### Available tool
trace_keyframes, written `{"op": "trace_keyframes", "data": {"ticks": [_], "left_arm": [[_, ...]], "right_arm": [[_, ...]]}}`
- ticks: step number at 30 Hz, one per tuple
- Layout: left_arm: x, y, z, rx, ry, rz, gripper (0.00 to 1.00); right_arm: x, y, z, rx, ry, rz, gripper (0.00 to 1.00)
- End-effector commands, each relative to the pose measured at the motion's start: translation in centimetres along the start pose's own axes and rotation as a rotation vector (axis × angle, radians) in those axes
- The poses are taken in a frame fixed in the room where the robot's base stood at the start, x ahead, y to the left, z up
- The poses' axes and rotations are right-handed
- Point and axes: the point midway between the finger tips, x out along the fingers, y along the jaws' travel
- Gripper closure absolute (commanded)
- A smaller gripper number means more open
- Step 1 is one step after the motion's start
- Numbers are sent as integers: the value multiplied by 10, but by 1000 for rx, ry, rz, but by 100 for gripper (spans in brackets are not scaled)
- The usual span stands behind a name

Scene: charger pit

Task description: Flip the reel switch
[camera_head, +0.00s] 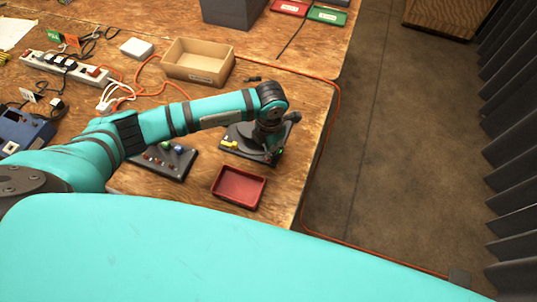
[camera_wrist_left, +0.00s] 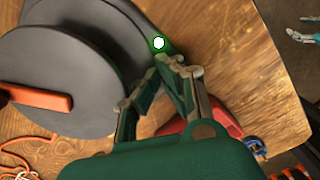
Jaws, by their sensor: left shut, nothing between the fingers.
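The dark grey reel (camera_head: 240,134) sits near the table's right edge, partly hidden behind my arm in the head view. In the left wrist view the reel (camera_wrist_left: 60,65) fills the upper left, with a round drum and an orange handle (camera_wrist_left: 40,97). A small switch (camera_wrist_left: 158,43) glows white-green at the reel's right rim. My left gripper (camera_wrist_left: 175,66) is shut and empty, its fingertips just below the lit switch; I cannot tell whether they touch. In the head view my left gripper (camera_head: 273,157) points down at the reel's right side, largely hidden. My right gripper is not in view.
A red tray (camera_head: 238,188) lies just in front of the reel. A dark button panel (camera_head: 160,162) stands to the left. A cardboard box (camera_head: 198,62), a power strip (camera_head: 65,67) and orange cables lie behind. Floor is free beyond the table's right edge.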

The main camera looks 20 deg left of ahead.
Motion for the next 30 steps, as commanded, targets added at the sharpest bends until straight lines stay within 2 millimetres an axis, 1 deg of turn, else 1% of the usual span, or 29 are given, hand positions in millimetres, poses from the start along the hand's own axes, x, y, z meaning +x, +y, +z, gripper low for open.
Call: {"op": "trace_keyframes", "data": {"ticks": [9,14,30], "left_arm": [[6,1,0,-1,1,2,100],[4,2,0,-2,1,3,100],[-39,1,0,0,0,2,100]], "right_arm": [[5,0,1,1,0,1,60],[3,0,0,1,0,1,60],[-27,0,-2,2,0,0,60]]}}
